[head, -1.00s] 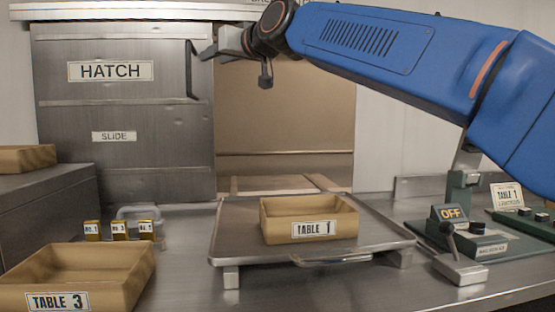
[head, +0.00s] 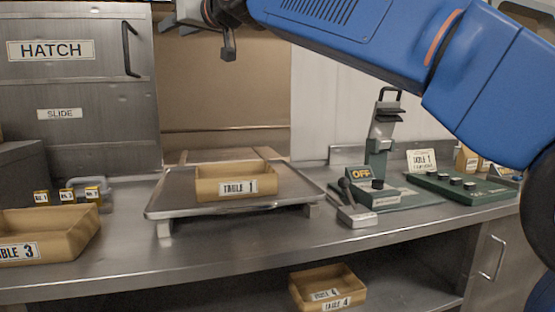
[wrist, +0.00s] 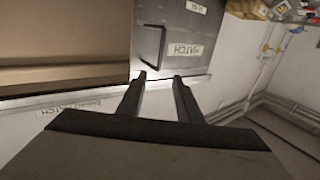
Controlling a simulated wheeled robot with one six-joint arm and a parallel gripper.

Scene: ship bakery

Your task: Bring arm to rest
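My blue arm (head: 370,40) reaches from the right edge across the top of the head view. My gripper is partly cut off by the top edge there. In the wrist view my gripper (wrist: 158,78) shows two dark fingers standing apart with nothing between them. Beyond the fingers is the grey hatch panel (wrist: 190,25) with its handle and label. The gripper is raised above the counter (head: 255,245) and touches nothing that I can see.
A tray stand (head: 160,208) holds the Table 1 box (head: 240,187). The Table 3 box (head: 75,240) is at left, near small yellow blocks (head: 68,196). A lever unit (head: 357,215), an OFF-sign device (head: 385,190) and a green panel (head: 460,188) stand at right. Another box (head: 325,285) is on the lower shelf.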

